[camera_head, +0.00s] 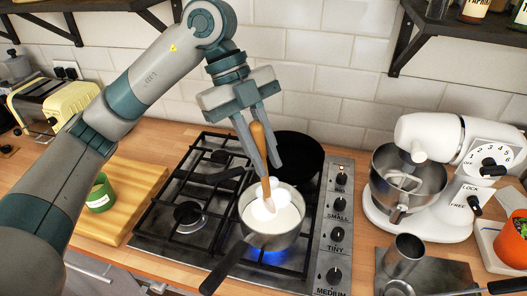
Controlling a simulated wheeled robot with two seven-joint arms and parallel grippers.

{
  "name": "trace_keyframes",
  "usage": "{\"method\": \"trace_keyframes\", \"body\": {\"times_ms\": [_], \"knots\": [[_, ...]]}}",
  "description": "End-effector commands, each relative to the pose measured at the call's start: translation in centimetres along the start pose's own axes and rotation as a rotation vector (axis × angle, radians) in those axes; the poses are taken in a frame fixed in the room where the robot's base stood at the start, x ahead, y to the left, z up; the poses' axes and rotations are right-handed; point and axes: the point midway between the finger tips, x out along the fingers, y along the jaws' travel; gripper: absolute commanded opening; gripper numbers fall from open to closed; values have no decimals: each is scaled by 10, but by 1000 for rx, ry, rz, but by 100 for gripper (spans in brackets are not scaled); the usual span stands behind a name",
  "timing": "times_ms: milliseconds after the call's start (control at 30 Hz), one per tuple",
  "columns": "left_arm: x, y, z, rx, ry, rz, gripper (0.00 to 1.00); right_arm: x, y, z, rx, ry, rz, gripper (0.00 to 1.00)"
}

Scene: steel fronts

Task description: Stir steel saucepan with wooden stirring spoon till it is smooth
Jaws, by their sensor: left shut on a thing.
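A steel saucepan (272,241) with white contents stands on the front right burner, and a blue flame shows beneath it. Its dark handle (229,268) points to the lower left. My left gripper (261,168) is above the pan, shut on the wooden stirring spoon (260,139). The spoon stands nearly upright, and its lower end goes down into the white contents. The spoon's tip is hidden there. My right gripper is not in view.
A black frying pan (300,158) sits on the burner behind the saucepan. A white stand mixer (434,135) and a metal cup (405,258) are at right. A wooden board (129,205) with a green cup (100,194) lies left of the hob (163,221).

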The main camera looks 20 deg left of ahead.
Motion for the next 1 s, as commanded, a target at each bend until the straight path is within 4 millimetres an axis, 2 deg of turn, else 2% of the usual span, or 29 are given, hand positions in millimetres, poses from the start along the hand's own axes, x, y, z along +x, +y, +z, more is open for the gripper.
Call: {"method": "trace_keyframes", "body": {"times_ms": [600,1000], "knots": [[42,0,22,0,0,-1,0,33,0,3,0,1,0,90],[51,0,26,1,0,-1,0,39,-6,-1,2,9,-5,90]]}}
